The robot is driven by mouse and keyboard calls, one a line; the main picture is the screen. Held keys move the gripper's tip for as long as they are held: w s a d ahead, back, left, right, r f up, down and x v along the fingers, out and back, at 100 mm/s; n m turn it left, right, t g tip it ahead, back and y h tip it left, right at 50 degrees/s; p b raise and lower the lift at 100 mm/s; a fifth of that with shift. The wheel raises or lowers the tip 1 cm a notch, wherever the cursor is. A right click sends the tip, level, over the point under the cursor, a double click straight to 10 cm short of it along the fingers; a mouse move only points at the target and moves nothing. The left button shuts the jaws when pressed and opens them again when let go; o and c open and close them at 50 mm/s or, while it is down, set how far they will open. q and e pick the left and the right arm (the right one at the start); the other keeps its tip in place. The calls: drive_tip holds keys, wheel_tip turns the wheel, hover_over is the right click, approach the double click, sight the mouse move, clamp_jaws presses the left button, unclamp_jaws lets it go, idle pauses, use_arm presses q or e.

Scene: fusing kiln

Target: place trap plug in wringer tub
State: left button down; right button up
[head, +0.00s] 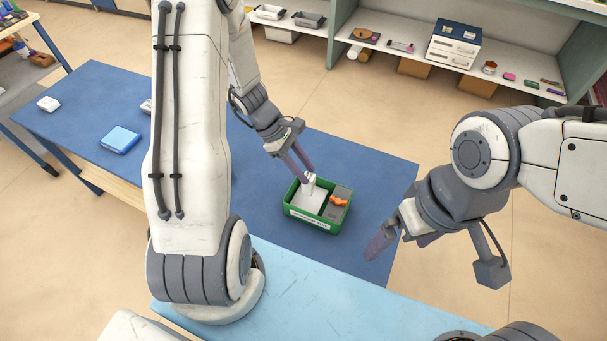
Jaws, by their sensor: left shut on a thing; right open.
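The green tub (290,192) stands on the blue table, with a white label too small to read on its front. It has a pale compartment at left and a grey part at right with an orange piece (339,201) on it. My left gripper (307,173) points down at the tub's back left part. It is shut on a small white piece, apparently the trap plug (309,183), just over or inside the pale compartment; I cannot tell if it touches the bottom. My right gripper (402,243) is open and empty, to the right of the tub near the table's right edge.
A blue box (120,139) and a white item (48,104) lie on the left of the blue table (380,180). My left arm hides part of the table. A light blue surface (330,300) lies in front. Shelves with a drawer unit (453,45) and small objects stand behind.

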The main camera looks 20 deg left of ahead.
sight(308, 190)
use_arm(q)
drive_tip(key=shift+w+a+f, duration=0.1)
drive_tip(key=shift+w+f, duration=0.1)
drive_tip(key=shift+f, duration=1.95)
drive_tip(key=shift+f, duration=0.15)
drive_tip(key=c, duration=0.5)
unclamp_jaws()
drive_tip(key=shift+c, duration=0.2)
